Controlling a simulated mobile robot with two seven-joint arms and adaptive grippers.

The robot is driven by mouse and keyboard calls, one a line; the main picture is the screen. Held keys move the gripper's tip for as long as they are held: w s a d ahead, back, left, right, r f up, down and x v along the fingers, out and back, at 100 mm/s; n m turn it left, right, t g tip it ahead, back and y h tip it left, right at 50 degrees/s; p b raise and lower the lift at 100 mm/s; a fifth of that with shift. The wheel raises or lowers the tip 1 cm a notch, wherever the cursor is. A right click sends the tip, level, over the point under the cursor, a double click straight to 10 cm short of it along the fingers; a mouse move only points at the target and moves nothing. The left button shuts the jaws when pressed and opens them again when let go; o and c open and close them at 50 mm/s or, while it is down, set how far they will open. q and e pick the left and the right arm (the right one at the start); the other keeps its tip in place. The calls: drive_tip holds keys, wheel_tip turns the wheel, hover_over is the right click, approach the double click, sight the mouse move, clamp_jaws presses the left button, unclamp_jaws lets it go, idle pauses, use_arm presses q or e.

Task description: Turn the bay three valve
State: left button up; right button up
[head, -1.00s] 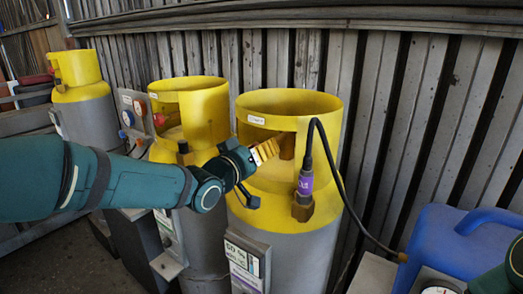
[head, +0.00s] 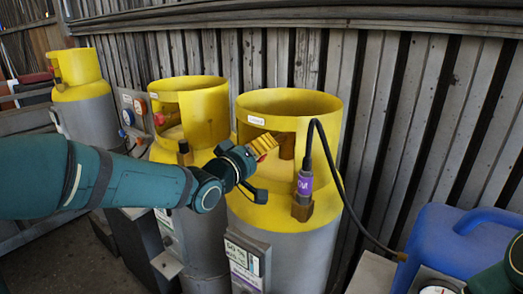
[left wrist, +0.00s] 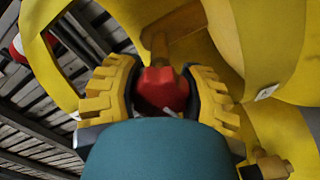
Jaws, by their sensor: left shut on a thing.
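The nearest grey cylinder with a yellow collar (head: 290,104) stands in the middle of the head view. Its red valve knob (left wrist: 163,90) sits inside the collar on a brass-coloured stem. My left gripper (head: 264,147) reaches into the collar opening from the left. In the left wrist view its two yellow ribbed fingers (left wrist: 160,92) are on either side of the red knob and shut on it. In the head view the fingers hide most of the knob; only a bit of red shows. I cannot read a bay number on the cylinder. My right gripper is not in view.
A hose connector with a purple band (head: 305,184) and a black hose stand right of the left gripper. Two more yellow-collared cylinders (head: 190,100) (head: 78,68) stand to the left. A blue jug (head: 450,240) is at lower right. A slatted wall (head: 400,110) closes the back.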

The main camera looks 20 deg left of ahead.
use_arm(q)
drive_tip(key=o, duration=1)
drive_tip(key=shift+s, duration=0.1)
drive_tip(key=v, duration=1.2)
